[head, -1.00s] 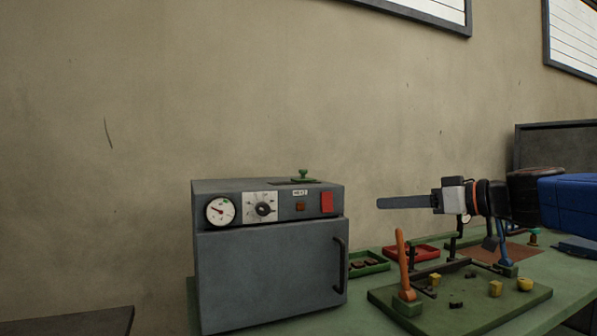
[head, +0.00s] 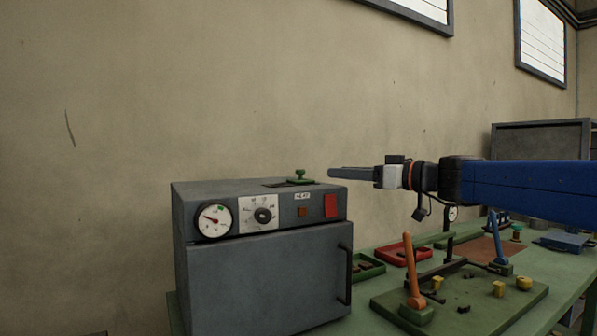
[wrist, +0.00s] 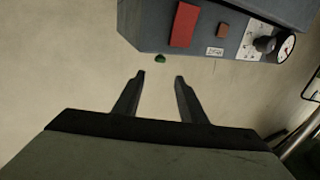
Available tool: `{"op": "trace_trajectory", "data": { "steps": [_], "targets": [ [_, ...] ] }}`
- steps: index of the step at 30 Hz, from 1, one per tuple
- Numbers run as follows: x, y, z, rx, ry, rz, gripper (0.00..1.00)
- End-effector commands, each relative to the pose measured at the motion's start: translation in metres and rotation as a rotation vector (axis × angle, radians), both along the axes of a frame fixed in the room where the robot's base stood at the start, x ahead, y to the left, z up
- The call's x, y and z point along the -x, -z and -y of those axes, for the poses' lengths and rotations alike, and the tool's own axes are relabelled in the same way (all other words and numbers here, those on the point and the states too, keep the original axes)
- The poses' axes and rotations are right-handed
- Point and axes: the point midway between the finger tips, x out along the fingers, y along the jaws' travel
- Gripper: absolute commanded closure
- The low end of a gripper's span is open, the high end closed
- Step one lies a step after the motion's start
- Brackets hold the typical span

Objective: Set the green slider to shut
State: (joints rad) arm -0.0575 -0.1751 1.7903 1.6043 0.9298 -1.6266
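The green slider (head: 299,175) is a small knob on a plate on top of the grey oven-like box (head: 270,270), near its back right. In the wrist view only a bit of the green slider (wrist: 160,58) shows past the box's edge, beyond and between the fingertips. My gripper (head: 331,173) is level, right of the slider and apart from it, pointing left. In the wrist view my gripper (wrist: 159,75) has its two fingers spread with nothing between them. The slider's slot markings are too small to read.
The box front has a gauge (head: 214,220), a dial (head: 262,215) and a red switch (head: 330,206). Right of it on the green bench stand a green tray (head: 368,268), a red tray (head: 400,254), and a board with an orange lever (head: 412,265) and a blue lever (head: 496,240).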

Motion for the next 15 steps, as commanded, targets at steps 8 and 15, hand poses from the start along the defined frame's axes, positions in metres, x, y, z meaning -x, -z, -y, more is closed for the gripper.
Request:
{"op": "trace_trajectory", "data": {
  "steps": [8,15],
  "targets": [
    [-0.027,0.001,-0.043,0.000,-0.004,-0.001,0.62],
    [-0.050,0.001,-0.078,0.000,-0.003,0.000,0.62]
  ]
}}
